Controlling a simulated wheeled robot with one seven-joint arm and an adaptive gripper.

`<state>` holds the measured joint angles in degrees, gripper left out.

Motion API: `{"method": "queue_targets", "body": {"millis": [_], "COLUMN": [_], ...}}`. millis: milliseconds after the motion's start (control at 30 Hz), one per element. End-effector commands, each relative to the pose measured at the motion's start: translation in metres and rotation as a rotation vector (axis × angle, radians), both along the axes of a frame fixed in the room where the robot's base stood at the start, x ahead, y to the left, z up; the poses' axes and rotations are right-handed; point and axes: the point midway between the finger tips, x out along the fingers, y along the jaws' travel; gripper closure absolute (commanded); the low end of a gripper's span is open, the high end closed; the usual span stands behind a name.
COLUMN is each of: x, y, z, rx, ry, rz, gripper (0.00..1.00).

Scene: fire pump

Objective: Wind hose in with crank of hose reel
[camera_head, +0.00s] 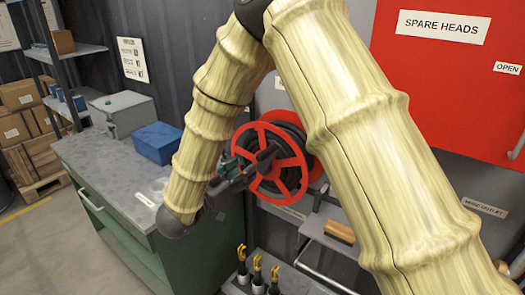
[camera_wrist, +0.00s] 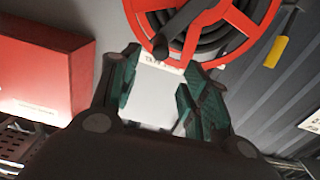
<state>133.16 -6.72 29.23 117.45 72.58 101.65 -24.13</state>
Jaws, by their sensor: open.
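The hose reel (camera_head: 284,164) has a red spoked wheel with dark hose wound behind it, mounted at the wall in the middle of the head view. It also fills the top of the wrist view (camera_wrist: 205,20). A dark crank handle (camera_wrist: 178,38) sticks out from the reel's face toward the camera. My gripper (camera_head: 240,168) is at the left front of the reel. In the wrist view, its green-padded fingers (camera_wrist: 160,88) are spread and empty, with the handle beyond and above the gap. My arm hides part of the surroundings; I cannot tell whether the gripper touches the reel.
A green workbench (camera_head: 105,165) stands at the left with a blue box (camera_head: 157,143) and a grey case (camera_head: 121,112). A red cabinet (camera_head: 450,80) is on the right wall. Several yellow-tipped tools (camera_head: 258,270) stand below the reel.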

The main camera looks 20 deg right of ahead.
Motion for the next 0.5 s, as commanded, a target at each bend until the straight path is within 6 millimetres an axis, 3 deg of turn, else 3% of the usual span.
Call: {"method": "queue_targets", "body": {"millis": [500], "x": [0.046], "y": [-0.06], "z": [0.001], "rx": [0.002], "ry": [0.003], "rz": [0.0], "gripper": [0.54]}}
